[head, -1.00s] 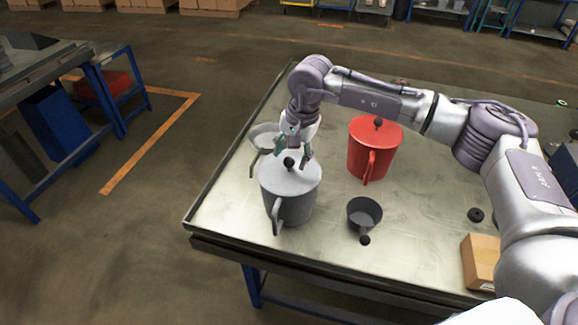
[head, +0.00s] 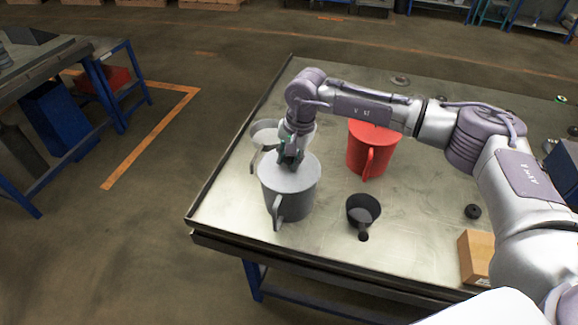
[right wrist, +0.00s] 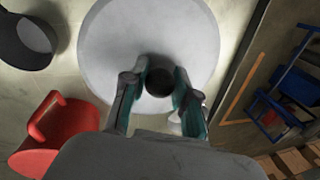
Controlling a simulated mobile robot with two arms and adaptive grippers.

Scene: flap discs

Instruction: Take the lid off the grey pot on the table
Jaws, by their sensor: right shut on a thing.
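The grey pot (head: 291,203) stands upright near the left part of the table (head: 330,228), its handle facing the front. Its light grey lid (head: 304,176) is on top and also shows as a large pale disc in the right wrist view (right wrist: 120,45). My right gripper (head: 291,163) is over the lid's middle. In the right wrist view its two fingers (right wrist: 159,88) are closed around the dark round knob (right wrist: 159,81). In the head view the gripper hides the knob. My left gripper is not in view.
A red lidded pot (head: 368,152) stands behind and to the right, partly under my right arm. A pale grey vessel (head: 264,133) is close behind the grey pot. A dark saucepan (head: 363,211) is at the front, near a cardboard box (head: 477,257) and a black disc (head: 473,211).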

